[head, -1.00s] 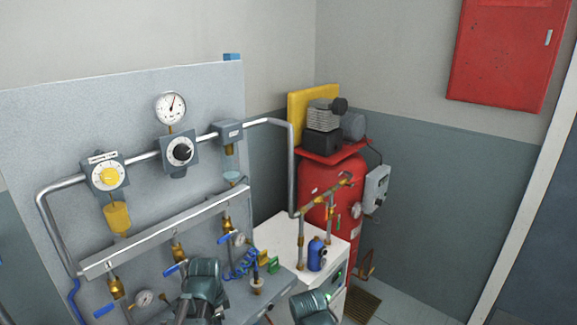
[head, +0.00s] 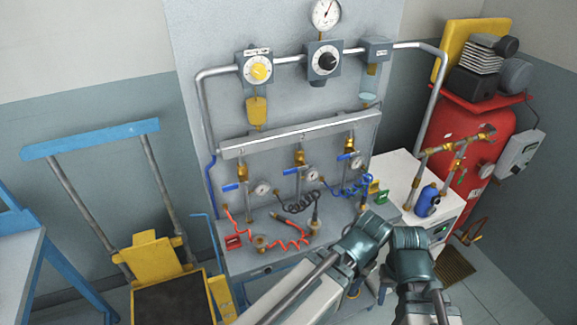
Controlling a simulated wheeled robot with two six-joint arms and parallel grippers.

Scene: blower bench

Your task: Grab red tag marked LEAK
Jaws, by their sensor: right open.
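A small red tag (head: 233,242) sits on the left part of the grey bench (head: 262,262), beside a red coiled hose (head: 290,243). It shows pale marking, too small to read. My right arm (head: 412,250) reaches in from the bottom right, with its teal joint near the bench's right end. My right gripper is open and its fingers are hard to make out. My left arm (head: 362,243) comes in from the bottom, its teal joint right beside the other. I cannot make out the left gripper.
A green tag (head: 381,197) and a yellow tag (head: 374,186) are at the bench's right. Black and blue coiled hoses hang below the pipe rail (head: 300,134). A white cabinet with a blue canister (head: 427,202) and a red tank (head: 475,150) stand right. A yellow-blue cart (head: 155,255) stands left.

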